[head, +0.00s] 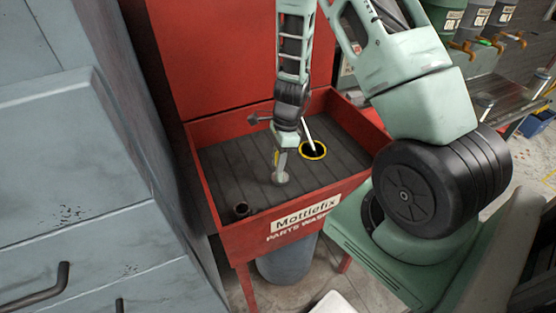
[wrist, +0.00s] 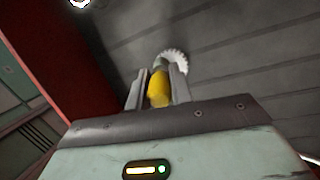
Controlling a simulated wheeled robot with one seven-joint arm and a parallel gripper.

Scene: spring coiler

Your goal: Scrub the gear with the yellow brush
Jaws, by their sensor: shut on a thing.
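My gripper (head: 279,158) points down over the dark slatted basin (head: 226,168) of the red parts washer. It is shut on the yellow brush; a little yellow shows at the jaws in the head view. In the wrist view the yellow brush handle (wrist: 158,90) sits between the two fingers (wrist: 159,88).
A yellow-rimmed dark round thing (head: 313,156) with a pale stick stands right of my gripper. A short dark cylinder (head: 241,209) is at the basin's front left. Red walls (head: 215,222) surround the basin. A grey cabinet (head: 60,180) stands left. Much of the basin floor is bare.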

